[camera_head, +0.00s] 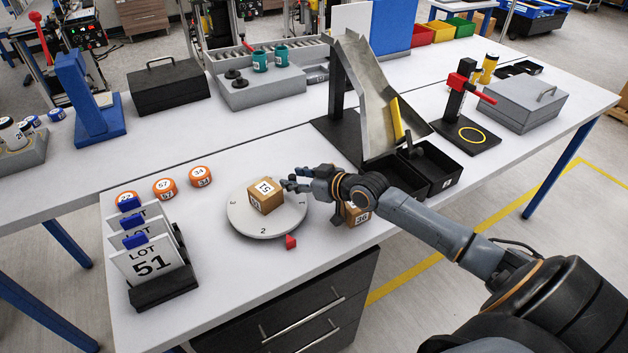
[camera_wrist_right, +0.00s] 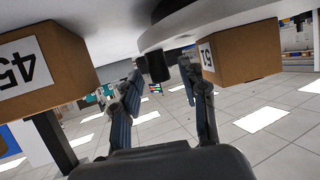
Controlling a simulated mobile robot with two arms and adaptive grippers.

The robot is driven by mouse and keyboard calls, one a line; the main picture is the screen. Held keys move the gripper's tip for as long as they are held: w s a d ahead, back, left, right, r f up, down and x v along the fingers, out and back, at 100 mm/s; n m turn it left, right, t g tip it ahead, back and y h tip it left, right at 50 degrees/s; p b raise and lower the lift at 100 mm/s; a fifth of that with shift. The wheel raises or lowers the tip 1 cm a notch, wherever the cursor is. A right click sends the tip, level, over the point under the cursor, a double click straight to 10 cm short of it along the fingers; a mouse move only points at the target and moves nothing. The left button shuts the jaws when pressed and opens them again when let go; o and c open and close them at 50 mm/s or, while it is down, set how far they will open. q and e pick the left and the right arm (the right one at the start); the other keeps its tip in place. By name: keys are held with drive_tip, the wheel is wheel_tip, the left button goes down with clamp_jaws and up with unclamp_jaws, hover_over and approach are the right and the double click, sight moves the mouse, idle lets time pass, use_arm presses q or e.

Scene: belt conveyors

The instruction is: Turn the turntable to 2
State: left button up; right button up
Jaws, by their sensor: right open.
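The turntable (camera_head: 240,222) is a light grey disc on the front table. A digit 2 (camera_head: 263,231) is on its near side. A red pointer (camera_head: 291,242) sits beside the disc, to the right of the 2. A brown box labelled 51 (camera_head: 266,196) stands on the disc; it also shows in the wrist view (camera_wrist_right: 238,52). My right gripper (camera_head: 292,183) is over the disc's right rim, beside the box. In the wrist view it is open (camera_wrist_right: 160,72), with a dark knob (camera_wrist_right: 158,66) on the disc between its fingers. My left gripper is not in view.
A second brown box (camera_head: 357,216) stands under my right wrist, right of the turntable. Black bins (camera_head: 437,172) and a metal chute (camera_head: 362,85) are behind it. Orange-rimmed discs (camera_head: 165,188) and a lot-card holder (camera_head: 165,286) are at left.

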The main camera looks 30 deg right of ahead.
drive_tip(key=v, duration=1)
drive_tip(key=shift+s, duration=0.15)
drive_tip(key=shift+r, duration=0.1)
